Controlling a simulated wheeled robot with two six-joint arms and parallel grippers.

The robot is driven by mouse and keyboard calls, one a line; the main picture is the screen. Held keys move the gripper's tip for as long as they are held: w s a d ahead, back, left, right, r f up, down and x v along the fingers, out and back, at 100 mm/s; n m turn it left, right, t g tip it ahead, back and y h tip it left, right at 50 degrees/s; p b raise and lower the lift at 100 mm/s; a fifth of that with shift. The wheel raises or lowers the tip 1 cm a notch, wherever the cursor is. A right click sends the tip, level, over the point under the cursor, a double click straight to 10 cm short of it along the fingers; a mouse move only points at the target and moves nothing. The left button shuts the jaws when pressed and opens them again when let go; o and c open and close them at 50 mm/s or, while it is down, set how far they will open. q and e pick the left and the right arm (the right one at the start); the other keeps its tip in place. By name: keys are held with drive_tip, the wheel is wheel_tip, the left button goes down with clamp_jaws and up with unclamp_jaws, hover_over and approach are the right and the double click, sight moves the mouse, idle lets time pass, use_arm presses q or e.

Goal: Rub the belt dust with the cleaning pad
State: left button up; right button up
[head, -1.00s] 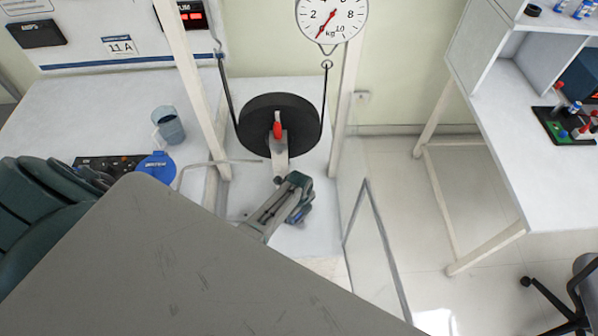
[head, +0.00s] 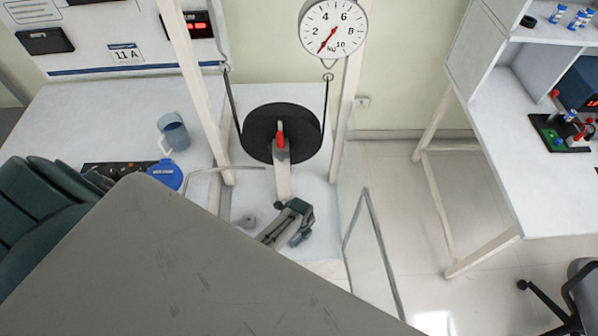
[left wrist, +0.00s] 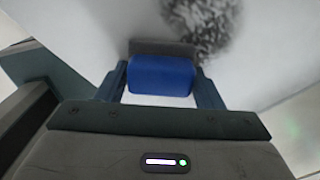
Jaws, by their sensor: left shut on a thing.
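My left gripper (head: 294,222) is over the white bench below the black drum in the head view. In the left wrist view it is shut on the cleaning pad (left wrist: 161,75), a blue block with a grey edge along its far side. The belt dust (left wrist: 204,24), a dark speckled smudge on the white surface, lies just beyond the pad and to its right. I cannot tell whether the pad touches the surface. The pad is hidden in the head view. My right gripper is not in view.
A blue-grey mug (head: 173,131) and a blue round item (head: 164,174) are left. A side bench (head: 490,160) stands right.

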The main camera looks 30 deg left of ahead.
use_arm(q)
wheel_tip(320, 180, up, 4)
drive_tip(key=p, duration=0.3)
drive_tip(key=shift+f, duration=0.25)
drive_tip(key=shift+r, duration=1.2)
drive_tip(key=shift+r, duration=1.5)
